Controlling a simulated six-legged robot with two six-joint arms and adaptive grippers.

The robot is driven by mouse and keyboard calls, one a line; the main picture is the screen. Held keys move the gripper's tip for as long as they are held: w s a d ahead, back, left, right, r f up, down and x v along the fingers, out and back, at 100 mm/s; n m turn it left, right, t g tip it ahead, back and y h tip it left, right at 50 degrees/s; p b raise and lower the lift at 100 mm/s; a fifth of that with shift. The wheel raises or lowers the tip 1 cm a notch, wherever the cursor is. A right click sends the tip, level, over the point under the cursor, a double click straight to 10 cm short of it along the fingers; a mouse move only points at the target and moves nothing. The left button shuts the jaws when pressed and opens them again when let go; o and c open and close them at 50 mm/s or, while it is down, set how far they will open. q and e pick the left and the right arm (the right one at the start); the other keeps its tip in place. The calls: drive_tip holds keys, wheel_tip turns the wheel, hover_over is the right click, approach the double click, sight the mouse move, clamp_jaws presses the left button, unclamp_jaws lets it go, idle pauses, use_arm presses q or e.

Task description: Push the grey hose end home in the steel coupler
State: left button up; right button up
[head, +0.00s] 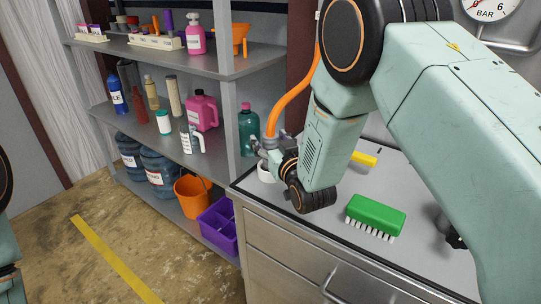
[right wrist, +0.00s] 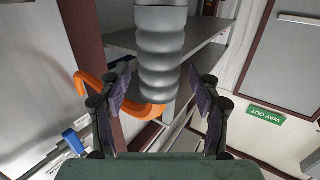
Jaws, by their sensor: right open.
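The grey ribbed hose end (right wrist: 160,55) stands between the fingers of my right gripper (right wrist: 163,80) in the right wrist view. The gripper is open, with a gap on each side of the hose end. The orange hose (right wrist: 150,111) curves away behind it. In the head view, the orange hose (head: 290,95) comes down to the grey hose end (head: 268,141) beside my right gripper (head: 267,152). A smooth grey collar (right wrist: 160,3) meets the ribbed part at the picture's top edge; I cannot tell whether it is the steel coupler. My left gripper is out of view.
A green brush (head: 376,214) and a yellow item (head: 363,159) lie on the grey counter (head: 330,225). A teal bottle (head: 248,130) stands close to my right gripper. Shelves at left hold a pink jug (head: 203,112) and several bottles.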

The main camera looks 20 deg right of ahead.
drive_tip(key=shift+s+d, duration=0.1)
drive_tip(key=shift+c, duration=0.4)
drive_tip(key=shift+w+f, duration=0.25)
drive_tip(key=shift+w, duration=0.15)
drive_tip(key=c, duration=0.5)
drive_tip(key=shift+s+r, duration=0.25)
drive_tip(key=shift+s, duration=0.05)
drive_tip(key=c, duration=0.4)
drive_tip(key=shift+w+f, duration=0.1)
drive_tip(key=shift+w, duration=0.15)
clamp_jaws()
